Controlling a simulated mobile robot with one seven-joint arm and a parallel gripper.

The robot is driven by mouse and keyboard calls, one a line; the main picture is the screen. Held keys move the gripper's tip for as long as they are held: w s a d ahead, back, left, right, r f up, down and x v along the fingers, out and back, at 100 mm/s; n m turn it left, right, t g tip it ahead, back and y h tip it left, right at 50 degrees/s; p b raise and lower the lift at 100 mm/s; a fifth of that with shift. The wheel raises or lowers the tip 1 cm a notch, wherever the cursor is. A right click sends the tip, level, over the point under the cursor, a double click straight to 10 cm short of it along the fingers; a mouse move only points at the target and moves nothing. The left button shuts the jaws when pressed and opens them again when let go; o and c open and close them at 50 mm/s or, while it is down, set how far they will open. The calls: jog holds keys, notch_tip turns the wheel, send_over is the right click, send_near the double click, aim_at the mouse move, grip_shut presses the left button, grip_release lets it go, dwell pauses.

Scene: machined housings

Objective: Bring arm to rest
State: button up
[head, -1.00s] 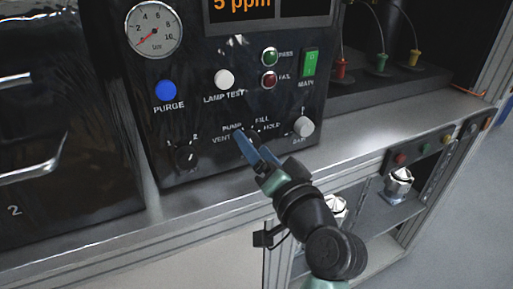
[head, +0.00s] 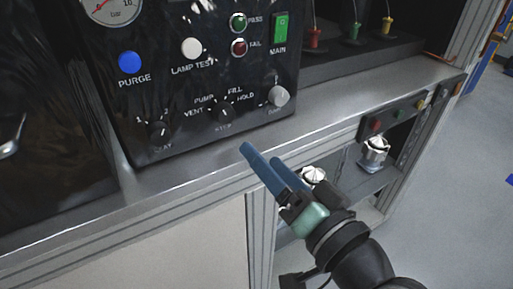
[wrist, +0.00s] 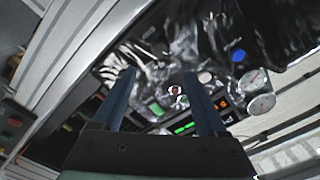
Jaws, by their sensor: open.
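My gripper (head: 262,162) has two blue fingers and is open and empty. In the head view it is in front of the bench edge, below and apart from the black control panel (head: 170,95). The wrist view shows both fingers of my gripper (wrist: 163,85) spread, with nothing between them. The panel's selector knob (head: 226,113), marked PUMP, VENT, FILL and HOLD, is in full view, with no finger touching it.
The metal bench top (head: 330,115) runs below the panel. Under it, a shelf holds silver machined housings (head: 375,150) close behind my gripper. A small button box (head: 405,112) hangs on the bench front. Grey floor (head: 455,190) at the right is clear.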

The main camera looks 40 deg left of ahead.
jog(key=shift+s+d, duration=0.1)
jog(key=shift+d, duration=0.1)
dwell(0.4)
jog(key=w+d+r+m+t+h, duration=0.1)
jog(key=w+d+r+t+h, duration=0.4)
jog(key=r, duration=0.3)
jog(key=w+d+r+m+t+h, duration=0.1)
jog(key=w+d+r+t+h, duration=0.1)
jog(key=d+r+t, duration=0.45)
jog(key=s+d+r+m+t+h, duration=0.1)
jog(key=s+d+r+t+h, duration=0.35)
jog(key=r, duration=0.45)
jog(key=s+d+r+m+t+h, duration=0.25)
jog(key=s+r+t+h, duration=0.3)
jog(key=r, duration=0.35)
notch_tip(320, 180, up, 13)
jog(key=w+n+g+p, duration=0.1)
jog(key=w+p, duration=0.1)
jog(key=p, duration=1.1)
jog(key=shift+f+p, duration=0.15)
jog(key=shift+p, duration=0.2)
jog(key=shift+f, duration=0.1)
